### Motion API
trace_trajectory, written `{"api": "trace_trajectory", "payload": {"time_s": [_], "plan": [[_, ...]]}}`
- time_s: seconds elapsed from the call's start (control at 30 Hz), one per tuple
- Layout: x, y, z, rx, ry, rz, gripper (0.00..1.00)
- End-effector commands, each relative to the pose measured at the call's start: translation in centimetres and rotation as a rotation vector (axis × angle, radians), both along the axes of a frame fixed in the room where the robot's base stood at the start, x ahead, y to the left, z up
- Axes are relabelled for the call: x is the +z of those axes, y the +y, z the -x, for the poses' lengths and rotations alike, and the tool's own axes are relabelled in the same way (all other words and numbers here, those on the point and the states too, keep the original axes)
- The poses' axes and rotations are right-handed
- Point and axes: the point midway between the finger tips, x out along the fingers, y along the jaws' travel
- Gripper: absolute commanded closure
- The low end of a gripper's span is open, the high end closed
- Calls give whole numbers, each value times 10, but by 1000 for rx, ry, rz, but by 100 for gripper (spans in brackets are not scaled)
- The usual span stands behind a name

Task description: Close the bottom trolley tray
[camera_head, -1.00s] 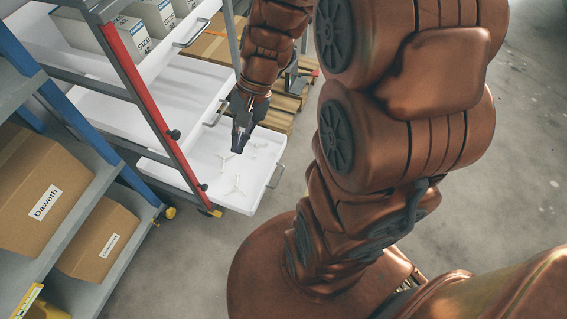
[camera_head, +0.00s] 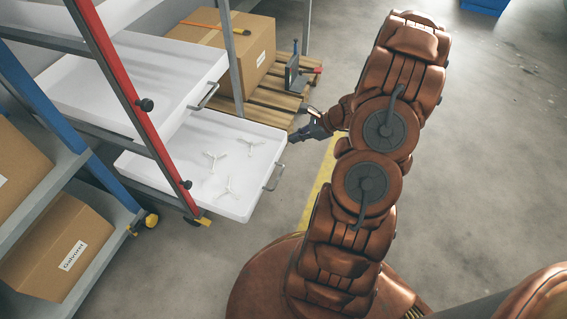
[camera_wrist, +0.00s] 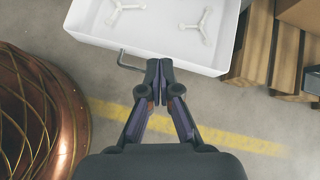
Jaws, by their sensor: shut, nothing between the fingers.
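In the wrist view the tray (camera_wrist: 150,42) is at the top, with two white parts showing. The fingertips of my gripper (camera_wrist: 159,64) are close to the tray's front wall, just right of the handle (camera_wrist: 122,62). I cannot tell whether they touch it.
Another white tray (camera_head: 190,92) sits above, also sticking out. A pallet (camera_head: 262,108) with a cardboard box (camera_head: 250,50) stands behind. A shelf with boxes (camera_head: 60,245) is at the left. The floor (camera_head: 490,190) to the right is clear.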

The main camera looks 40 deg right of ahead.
Motion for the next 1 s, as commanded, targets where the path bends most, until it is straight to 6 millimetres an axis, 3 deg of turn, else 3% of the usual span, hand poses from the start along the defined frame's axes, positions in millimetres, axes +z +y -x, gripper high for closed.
{"api": "trace_trajectory", "payload": {"time_s": [0.03,0.1,0.2,0.37,0.57,1.0], "plan": [[-33,-15,6,-65,16,-24,100],[-56,-32,12,-139,31,-44,100],[-81,-49,19,-218,48,-66,100],[-98,-61,25,-277,61,-83,100],[-111,-56,15,-280,63,-86,100],[-165,-26,-32,-277,65,-86,100]]}}
